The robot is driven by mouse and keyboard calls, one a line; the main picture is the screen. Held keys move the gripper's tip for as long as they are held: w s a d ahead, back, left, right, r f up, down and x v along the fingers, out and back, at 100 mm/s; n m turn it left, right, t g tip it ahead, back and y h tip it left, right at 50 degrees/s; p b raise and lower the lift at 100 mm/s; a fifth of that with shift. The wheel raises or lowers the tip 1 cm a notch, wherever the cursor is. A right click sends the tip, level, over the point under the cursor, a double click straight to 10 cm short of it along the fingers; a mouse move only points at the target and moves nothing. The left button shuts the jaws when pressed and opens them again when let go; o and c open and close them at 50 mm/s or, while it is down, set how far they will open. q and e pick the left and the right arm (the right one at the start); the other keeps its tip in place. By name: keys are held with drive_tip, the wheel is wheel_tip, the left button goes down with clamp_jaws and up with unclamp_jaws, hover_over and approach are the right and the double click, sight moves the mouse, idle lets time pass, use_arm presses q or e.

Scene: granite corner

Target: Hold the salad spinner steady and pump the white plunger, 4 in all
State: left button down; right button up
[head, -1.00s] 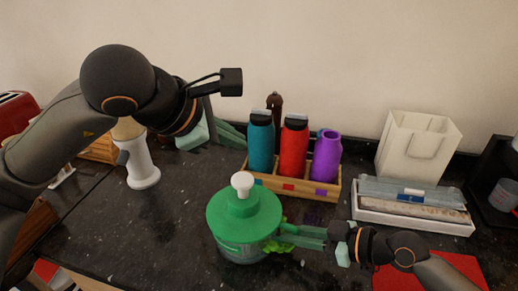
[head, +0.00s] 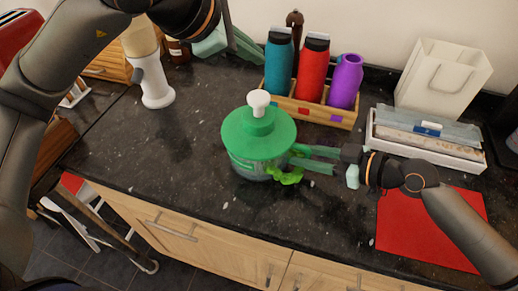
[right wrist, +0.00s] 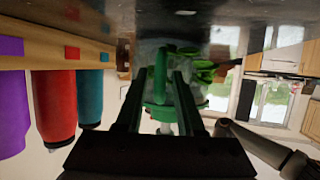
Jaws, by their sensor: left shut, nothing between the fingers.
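The salad spinner has a round green lid (head: 240,142) and a clear bowl with green leaves showing. It stands upright on the dark counter. Its white plunger (head: 259,101) stands up from the lid's centre, with nothing touching it. My left gripper (head: 250,54) is at the top of the head view, up and left of the plunger, shut and empty; its wrist is partly cut off. My right gripper (head: 318,159) reaches in from the right, its fingers on either side of the spinner's green handle (right wrist: 160,75). It appears shut on it; exact contact is hard to see.
A wooden rack (head: 330,116) with teal, red and purple bottles stands behind the spinner. A box of packets (head: 425,148), a white bag (head: 442,78) and a red mat (head: 415,235) lie right. The counter in front is clear.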

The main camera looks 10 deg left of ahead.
drive_tip(key=shift+o, duration=0.9)
drive_tip(key=shift+d, duration=0.15)
drive_tip(key=v, duration=1.1)
drive_tip(key=shift+s+d+r, duration=0.2)
drive_tip(key=shift+d, duration=0.1)
